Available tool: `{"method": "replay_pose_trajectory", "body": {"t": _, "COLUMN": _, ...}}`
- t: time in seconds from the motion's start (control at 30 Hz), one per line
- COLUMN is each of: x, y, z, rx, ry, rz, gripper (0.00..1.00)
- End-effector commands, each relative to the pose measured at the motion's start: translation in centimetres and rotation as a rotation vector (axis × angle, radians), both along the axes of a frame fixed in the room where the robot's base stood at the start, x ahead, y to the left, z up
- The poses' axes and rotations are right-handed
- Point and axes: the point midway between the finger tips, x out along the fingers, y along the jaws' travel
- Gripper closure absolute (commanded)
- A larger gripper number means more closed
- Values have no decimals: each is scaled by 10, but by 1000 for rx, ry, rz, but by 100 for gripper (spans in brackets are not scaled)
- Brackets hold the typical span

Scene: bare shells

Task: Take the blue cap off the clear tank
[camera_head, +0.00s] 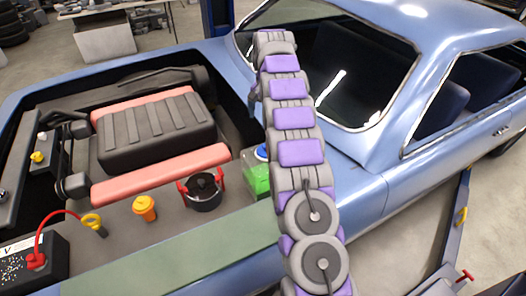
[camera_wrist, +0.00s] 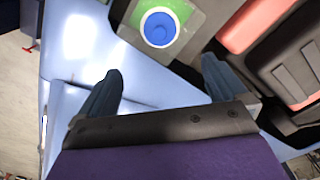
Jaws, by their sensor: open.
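The clear tank (camera_head: 255,180) looks green inside and sits in the car's engine bay, just left of my arm in the head view. My arm hides its right side. The blue cap (camera_head: 262,152) is on top of the tank. In the wrist view the blue cap (camera_wrist: 160,28) is a round blue disc with a pale rim, on the green top of the tank (camera_wrist: 181,10). My gripper (camera_wrist: 160,70) is open and empty. The cap lies beyond the fingertips, between them sideways, and is not touched. My gripper's fingers do not show clearly in the head view.
A black pot-like part with red handles (camera_head: 204,191) stands left of the tank. An orange cap (camera_head: 145,208), a yellow-ringed dipstick (camera_head: 93,223) and a battery (camera_head: 38,262) lie farther left. The black and red engine (camera_head: 158,135) is behind. The windshield (camera_head: 330,75) rises behind my arm.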

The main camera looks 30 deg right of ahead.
Motion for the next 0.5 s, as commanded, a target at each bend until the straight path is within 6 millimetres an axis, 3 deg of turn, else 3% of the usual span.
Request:
{"method": "replay_pose_trajectory", "body": {"t": 0.33, "x": -1, "y": 18, "z": -55, "rx": -16, "ry": 1, "rz": 1, "gripper": 0}}
{"method": "replay_pose_trajectory", "body": {"t": 0.5, "x": -1, "y": 16, "z": -85, "rx": -15, "ry": 0, "rz": 1, "gripper": 0}}
